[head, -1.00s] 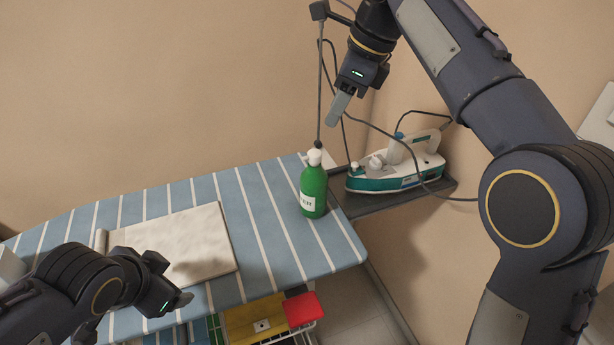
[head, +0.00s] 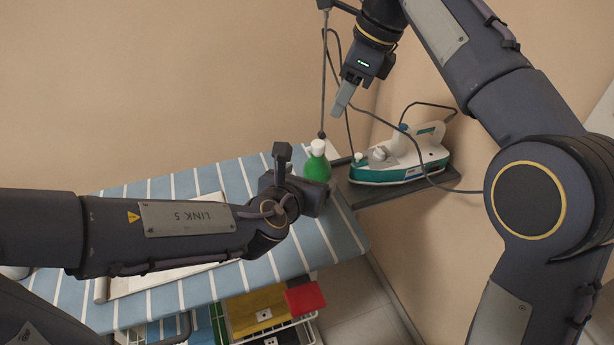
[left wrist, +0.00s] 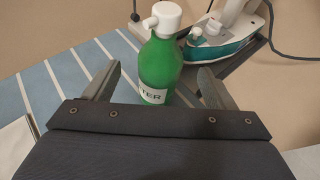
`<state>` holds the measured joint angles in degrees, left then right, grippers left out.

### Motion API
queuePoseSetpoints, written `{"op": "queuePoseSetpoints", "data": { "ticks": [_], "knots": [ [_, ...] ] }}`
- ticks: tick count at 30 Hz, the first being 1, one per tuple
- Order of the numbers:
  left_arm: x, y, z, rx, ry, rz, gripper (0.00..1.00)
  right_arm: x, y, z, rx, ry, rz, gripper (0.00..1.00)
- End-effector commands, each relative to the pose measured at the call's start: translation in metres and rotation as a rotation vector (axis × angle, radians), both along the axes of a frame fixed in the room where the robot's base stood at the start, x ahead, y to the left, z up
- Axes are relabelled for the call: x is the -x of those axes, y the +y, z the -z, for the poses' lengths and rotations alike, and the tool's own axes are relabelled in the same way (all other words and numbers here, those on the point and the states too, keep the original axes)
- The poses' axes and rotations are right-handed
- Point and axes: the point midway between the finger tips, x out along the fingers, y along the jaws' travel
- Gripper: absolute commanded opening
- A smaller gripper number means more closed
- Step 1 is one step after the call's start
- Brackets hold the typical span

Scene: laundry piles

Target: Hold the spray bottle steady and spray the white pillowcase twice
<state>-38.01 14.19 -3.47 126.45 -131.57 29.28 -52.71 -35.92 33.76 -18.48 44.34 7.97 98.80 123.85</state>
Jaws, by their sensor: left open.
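The green spray bottle (head: 316,167) with a white top stands upright near the right end of the striped ironing board (head: 235,178). My left gripper (head: 318,196) is in front of it and hides its lower part in the head view. In the left wrist view the bottle (left wrist: 160,65) stands between and just beyond the open fingers of my left gripper (left wrist: 158,85), not gripped. The white pillowcase (head: 130,284) lies folded flat on the board, mostly hidden under my left arm. My right gripper (head: 343,97) hangs above and behind the bottle; its finger opening cannot be made out.
A white and teal iron (head: 402,160) rests on a dark stand (head: 365,195) right of the bottle. Its cord hangs near my right gripper. A basket with yellow and red items (head: 305,297) is under the board.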

Motion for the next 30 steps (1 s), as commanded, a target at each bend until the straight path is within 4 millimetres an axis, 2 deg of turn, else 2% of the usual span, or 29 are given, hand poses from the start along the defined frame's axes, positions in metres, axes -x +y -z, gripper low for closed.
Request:
{"op": "queuePoseSetpoints", "data": {
  "ticks": [15,20,27,28,30],
  "knots": [
    [-0.058,-0.022,0.027,-0.007,-0.001,0.007,0.78,0.000,0.000,0.000,0.000,0.000,0.000,0.36],
    [-0.066,-0.024,0.030,-0.006,-0.002,0.007,0.78,0.000,0.000,0.000,0.000,0.000,0.000,0.36],
    [-0.067,-0.024,0.030,-0.006,-0.002,0.007,0.78,0.000,0.000,0.000,0.000,0.000,0.000,0.36],
    [-0.066,-0.024,0.030,-0.006,-0.002,0.007,0.77,0.000,0.000,0.000,0.000,0.000,0.000,0.36],
    [-0.066,-0.024,0.030,-0.006,-0.002,0.007,0.68,0.000,0.000,0.000,0.000,0.000,0.000,0.36]
  ]
}}
